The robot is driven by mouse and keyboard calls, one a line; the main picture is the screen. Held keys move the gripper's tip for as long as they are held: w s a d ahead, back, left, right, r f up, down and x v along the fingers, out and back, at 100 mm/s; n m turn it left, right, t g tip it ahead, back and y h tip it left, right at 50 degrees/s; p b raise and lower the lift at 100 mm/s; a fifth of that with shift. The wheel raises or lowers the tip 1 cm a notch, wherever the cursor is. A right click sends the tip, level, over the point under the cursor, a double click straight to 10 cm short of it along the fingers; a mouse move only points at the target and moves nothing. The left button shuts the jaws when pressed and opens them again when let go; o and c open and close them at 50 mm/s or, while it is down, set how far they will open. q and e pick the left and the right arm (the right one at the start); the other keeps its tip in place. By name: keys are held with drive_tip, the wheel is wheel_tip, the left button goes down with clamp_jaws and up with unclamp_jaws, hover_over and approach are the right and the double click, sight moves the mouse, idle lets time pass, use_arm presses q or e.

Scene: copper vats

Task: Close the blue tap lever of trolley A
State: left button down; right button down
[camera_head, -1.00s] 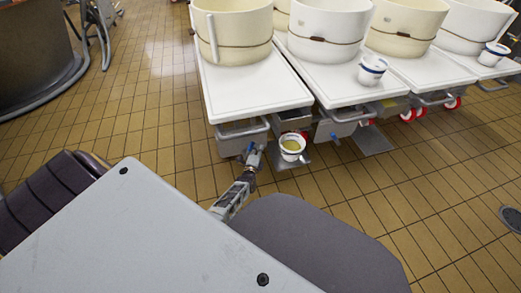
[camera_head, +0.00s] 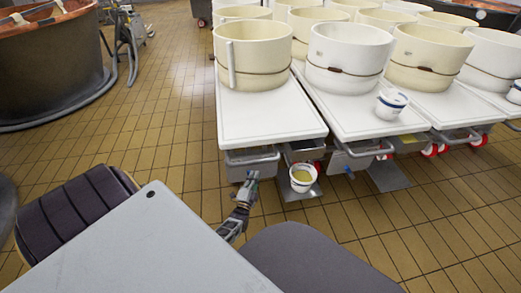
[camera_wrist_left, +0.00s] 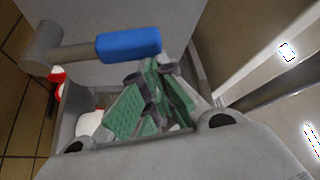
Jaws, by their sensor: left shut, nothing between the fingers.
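The blue tap lever (camera_wrist_left: 128,45) shows in the left wrist view as a blue sleeve on a grey metal stem at the upper left. In the head view it sits at the front of the leftmost trolley (camera_head: 250,120), mostly hidden by my gripper; no label A is readable. My left gripper (camera_head: 252,178) is at this tap. Its green-padded fingers also show in the left wrist view (camera_wrist_left: 155,88), shut and empty. Their tips are close to the right end of the blue sleeve; I cannot tell whether they touch it. My right gripper is out of view.
A white cup with yellowish content (camera_head: 302,177) stands right of my gripper on a low metal shelf. Cream tubs (camera_head: 250,55) stand on the white trolley tops. Another cup (camera_head: 390,104) is on the neighbouring trolley. Tiled floor (camera_head: 150,130) is free to the left.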

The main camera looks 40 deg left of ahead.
use_arm(q)
drive_tip(key=shift+s+a+f, duration=0.3)
drive_tip(key=shift+s+a, duration=0.45)
drive_tip(key=shift+s, duration=0.15)
drive_tip(key=shift+s+a+f, duration=0.25)
drive_tip(key=shift+s+a, duration=0.5)
drive_tip(key=shift+s, duration=0.1)
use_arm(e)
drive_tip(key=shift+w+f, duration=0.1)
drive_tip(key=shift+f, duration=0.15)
use_arm(q)
drive_tip(key=shift+s, duration=0.1)
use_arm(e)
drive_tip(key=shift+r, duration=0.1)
